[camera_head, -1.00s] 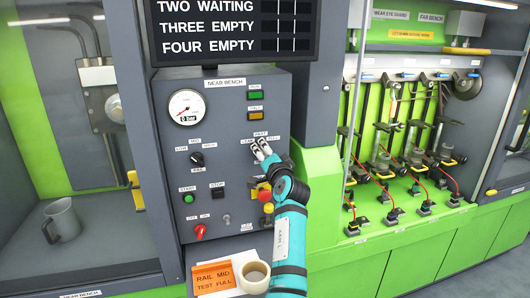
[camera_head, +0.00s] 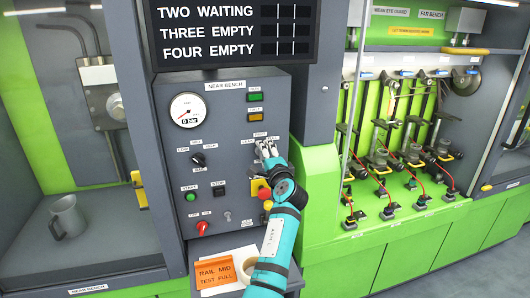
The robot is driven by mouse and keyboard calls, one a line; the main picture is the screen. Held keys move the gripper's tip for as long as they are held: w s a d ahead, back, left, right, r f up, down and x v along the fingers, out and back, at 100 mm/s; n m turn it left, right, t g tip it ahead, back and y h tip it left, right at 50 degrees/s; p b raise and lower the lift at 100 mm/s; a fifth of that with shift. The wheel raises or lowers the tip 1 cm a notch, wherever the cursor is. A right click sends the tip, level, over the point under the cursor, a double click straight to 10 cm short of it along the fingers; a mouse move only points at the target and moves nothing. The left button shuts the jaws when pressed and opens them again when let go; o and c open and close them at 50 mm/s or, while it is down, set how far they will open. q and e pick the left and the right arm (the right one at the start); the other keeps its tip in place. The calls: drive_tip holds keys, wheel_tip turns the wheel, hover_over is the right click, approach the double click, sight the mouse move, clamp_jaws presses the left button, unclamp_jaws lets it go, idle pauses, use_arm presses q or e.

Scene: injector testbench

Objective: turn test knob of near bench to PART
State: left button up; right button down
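The near bench panel (camera_head: 225,140) stands in the middle, with a gauge, knobs and buttons.
An orange card (camera_head: 214,273) reads RAIL MID, TEST FULL, beside a cup (camera_head: 250,268) partly behind my arm. The rail knob (camera_head: 198,159), start button (camera_head: 191,197), red knob (camera_head: 202,228) and emergency stop (camera_head: 264,193) are close by. A grey jug (camera_head: 67,217) stands left.

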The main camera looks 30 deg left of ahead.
idle(0.4)
use_arm(q)
drive_tip(key=o, duration=1)
drive_tip(key=shift+o, duration=0.8)
drive_tip(key=v, duration=0.7)
drive_tip(key=shift+d, duration=0.15)
drive_tip(key=shift+s, duration=0.15)
